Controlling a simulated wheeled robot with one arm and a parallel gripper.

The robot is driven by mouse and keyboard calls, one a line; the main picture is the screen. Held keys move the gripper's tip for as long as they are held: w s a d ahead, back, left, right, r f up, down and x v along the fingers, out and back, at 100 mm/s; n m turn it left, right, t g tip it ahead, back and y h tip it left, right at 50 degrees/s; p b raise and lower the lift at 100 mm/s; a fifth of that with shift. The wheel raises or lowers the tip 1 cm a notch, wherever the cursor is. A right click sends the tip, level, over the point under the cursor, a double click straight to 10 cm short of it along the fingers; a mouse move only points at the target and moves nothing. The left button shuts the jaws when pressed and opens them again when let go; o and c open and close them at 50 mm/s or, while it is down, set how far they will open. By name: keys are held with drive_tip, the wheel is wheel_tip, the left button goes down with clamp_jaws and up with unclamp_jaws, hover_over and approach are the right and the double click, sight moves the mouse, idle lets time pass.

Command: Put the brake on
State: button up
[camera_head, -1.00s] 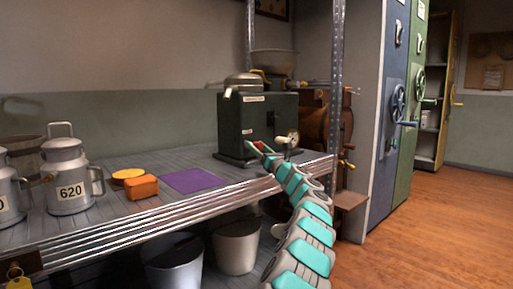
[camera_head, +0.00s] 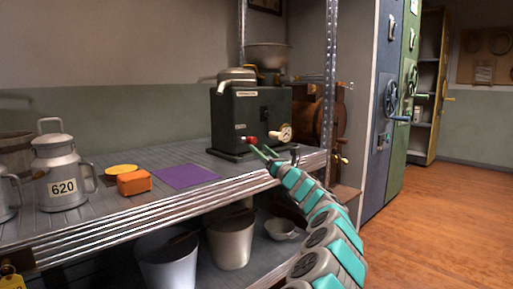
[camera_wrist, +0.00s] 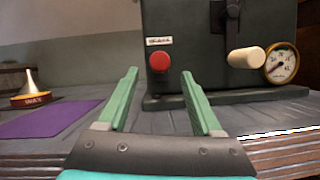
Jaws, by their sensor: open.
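A dark green machine (camera_head: 256,108) stands on the shelf. In the wrist view its front (camera_wrist: 200,50) carries a round red knob (camera_wrist: 160,61) under a small white label (camera_wrist: 159,41), too small to read. To the right a cream handle (camera_wrist: 246,57) hangs on a dark lever (camera_wrist: 232,20), beside a round gauge (camera_wrist: 281,63). Which of these is the brake I cannot tell. My gripper (camera_wrist: 159,73) is open and empty, its green fingers spread in front of the red knob. In the head view my gripper (camera_head: 262,154) is just before the machine's lower front.
A purple mat (camera_head: 186,176), an orange block (camera_head: 134,182) and a milk can marked 620 (camera_head: 62,170) stand on the shelf to the left. A metal post (camera_head: 330,90) rises at the right. Buckets (camera_head: 231,243) sit below. Open floor lies right.

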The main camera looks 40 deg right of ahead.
drive_tip(key=shift+s+f, duration=0.25)
drive_tip(key=shift+s, duration=0.35)
